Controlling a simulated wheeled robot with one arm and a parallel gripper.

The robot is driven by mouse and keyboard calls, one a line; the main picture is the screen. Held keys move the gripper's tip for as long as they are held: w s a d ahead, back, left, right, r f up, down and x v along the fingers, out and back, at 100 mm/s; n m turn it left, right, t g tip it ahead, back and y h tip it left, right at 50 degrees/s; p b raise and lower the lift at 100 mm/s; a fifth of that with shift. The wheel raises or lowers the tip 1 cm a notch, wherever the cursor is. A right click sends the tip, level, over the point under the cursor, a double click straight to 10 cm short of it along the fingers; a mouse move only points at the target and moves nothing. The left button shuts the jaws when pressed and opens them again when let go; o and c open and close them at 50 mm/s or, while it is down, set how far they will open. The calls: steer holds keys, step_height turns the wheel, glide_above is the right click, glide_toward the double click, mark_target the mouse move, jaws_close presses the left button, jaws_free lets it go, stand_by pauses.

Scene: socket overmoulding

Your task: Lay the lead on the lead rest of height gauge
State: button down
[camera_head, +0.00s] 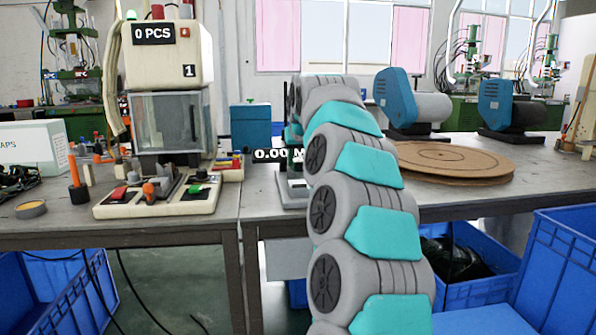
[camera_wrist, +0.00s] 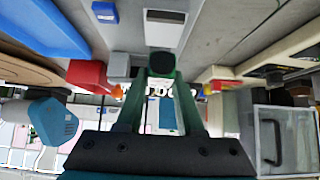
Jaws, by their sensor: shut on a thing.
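In the wrist view my gripper (camera_wrist: 162,75) has its two green fingers closed around a dark rounded piece (camera_wrist: 162,63), which appears to be part of the lead; no cord can be made out. In the head view my own arm hides the gripper and what it holds. The height gauge (camera_head: 291,188) stands on the bench just left of my arm, with a dark upright and a display reading "0.00 M"; my arm covers its right part. A pale block with a dark slot (camera_wrist: 165,17) lies beyond the fingertips in the wrist view; I cannot tell whether it is the lead rest.
A moulding machine (camera_head: 168,60) showing "0 PCS" and its control board (camera_head: 160,205) stand to the left. A round brown board (camera_head: 445,162) and blue-grey motor units (camera_head: 395,98) are to the right. Blue crates (camera_head: 565,250) sit below the bench.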

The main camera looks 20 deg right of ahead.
mark_target(299, 168)
steer(key=shift+f, duration=1.75)
steer(key=shift+f, duration=0.1)
steer(key=c, duration=0.5)
jaws_free()
steer(key=shift+c, duration=0.2)
